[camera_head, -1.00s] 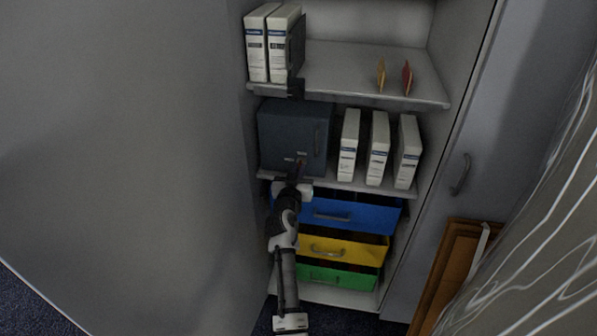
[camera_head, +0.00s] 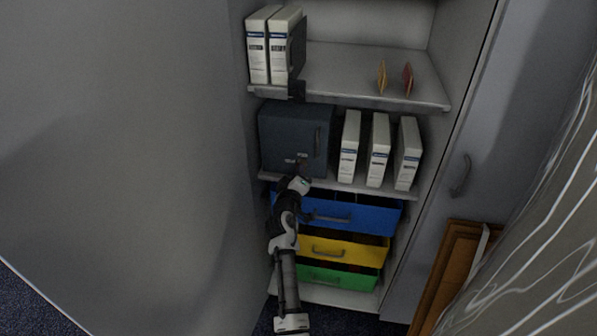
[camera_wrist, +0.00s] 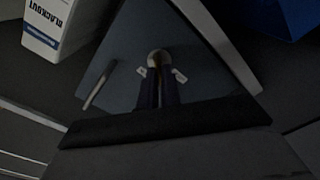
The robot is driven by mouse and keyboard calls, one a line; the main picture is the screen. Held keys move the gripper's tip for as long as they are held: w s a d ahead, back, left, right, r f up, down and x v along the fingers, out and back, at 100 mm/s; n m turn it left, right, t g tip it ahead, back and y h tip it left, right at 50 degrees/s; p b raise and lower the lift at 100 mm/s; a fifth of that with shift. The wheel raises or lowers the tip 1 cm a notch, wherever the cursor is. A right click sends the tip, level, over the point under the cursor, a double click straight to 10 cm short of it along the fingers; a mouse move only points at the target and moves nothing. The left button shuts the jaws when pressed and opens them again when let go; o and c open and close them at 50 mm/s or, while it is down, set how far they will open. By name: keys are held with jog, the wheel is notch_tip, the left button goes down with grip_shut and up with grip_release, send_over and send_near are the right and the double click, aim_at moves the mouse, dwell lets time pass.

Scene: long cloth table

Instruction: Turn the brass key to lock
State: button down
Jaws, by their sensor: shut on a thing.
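A dark blue-grey safe box (camera_head: 283,135) stands on the middle shelf, its door shut, with a vertical handle (camera_head: 318,138) at the right. My gripper (camera_head: 301,168) is at the lower part of the safe's door. In the wrist view my gripper (camera_wrist: 158,90) has its two dark fingers close together at a round lock (camera_wrist: 158,58), shut on the brass key (camera_wrist: 157,84), of which only a dim brownish strip shows between them. Small white labels (camera_wrist: 180,75) flank the lock. The wrist view is rolled relative to the safe. The key is hidden in the head view.
White binders (camera_head: 378,150) stand right of the safe. Blue (camera_head: 350,213), yellow (camera_head: 350,250) and green (camera_head: 335,277) drawers lie below, close to my arm. The upper shelf (camera_head: 350,70) holds more binders and small cards. A large grey panel fills the left.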

jog(key=shift+f+n+p, duration=0.1)
jog(key=shift+n+p, duration=1.05)
jog(key=shift+n, duration=2.35)
jog(key=c, duration=1.6)
grip_release()
jog(key=s+a+b, duration=0.2)
jog(key=s, duration=1.1)
jog(key=shift+s+a, duration=0.3)
jog(key=shift+a, duration=0.1)
